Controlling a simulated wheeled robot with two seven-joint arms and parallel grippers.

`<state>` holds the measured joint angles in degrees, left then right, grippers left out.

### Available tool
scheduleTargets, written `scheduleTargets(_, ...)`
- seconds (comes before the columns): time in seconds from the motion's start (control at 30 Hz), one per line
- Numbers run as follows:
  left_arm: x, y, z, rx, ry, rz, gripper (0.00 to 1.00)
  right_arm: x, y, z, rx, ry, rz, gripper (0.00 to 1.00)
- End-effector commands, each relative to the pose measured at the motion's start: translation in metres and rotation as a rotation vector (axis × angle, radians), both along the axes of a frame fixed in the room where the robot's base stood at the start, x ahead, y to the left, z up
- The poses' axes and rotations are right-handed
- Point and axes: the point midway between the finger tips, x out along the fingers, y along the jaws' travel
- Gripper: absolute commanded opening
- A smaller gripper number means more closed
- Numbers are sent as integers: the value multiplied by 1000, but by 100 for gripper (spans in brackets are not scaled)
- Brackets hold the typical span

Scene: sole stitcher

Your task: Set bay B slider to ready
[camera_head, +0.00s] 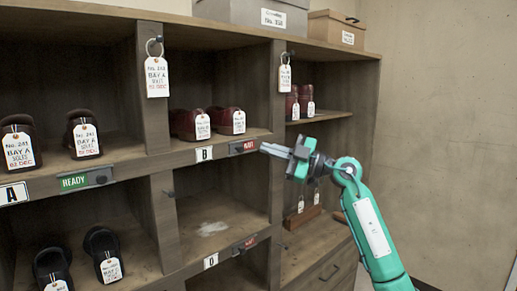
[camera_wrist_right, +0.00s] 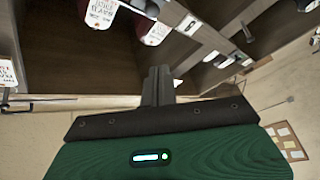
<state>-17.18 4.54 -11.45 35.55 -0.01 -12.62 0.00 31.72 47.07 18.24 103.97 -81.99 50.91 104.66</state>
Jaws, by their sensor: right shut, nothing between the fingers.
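The bay B slider (camera_head: 235,148) is a dark block on the shelf edge, right of the white B plate (camera_head: 204,154). It sits at the left end of its strip, and a red label (camera_head: 250,145) shows to its right; its small lettering is hard to read. My right gripper (camera_head: 264,148) comes in from the right, shut and empty, with its tips close to the right end of the red label. I cannot tell whether they touch. In the right wrist view the shut fingers (camera_wrist_right: 157,86) point at the shelf front. My left gripper is out of view.
Bay A's strip shows a green READY label (camera_head: 74,183) with its dark slider (camera_head: 101,178) at the right. Dark red shoes (camera_head: 190,124) with tags stand in bay B. A hanging tag (camera_head: 285,78) is above my gripper. The D strip (camera_head: 245,245) lies below.

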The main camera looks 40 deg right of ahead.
Motion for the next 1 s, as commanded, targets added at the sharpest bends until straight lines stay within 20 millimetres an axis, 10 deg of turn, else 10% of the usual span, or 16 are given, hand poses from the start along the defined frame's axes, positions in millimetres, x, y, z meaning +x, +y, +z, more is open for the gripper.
scheduleTargets(0.43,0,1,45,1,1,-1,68,72,51,27,4,-2,2,0)
scheduleTargets(1.0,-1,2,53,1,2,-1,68,82,23,-7,0,-1,-1,0)
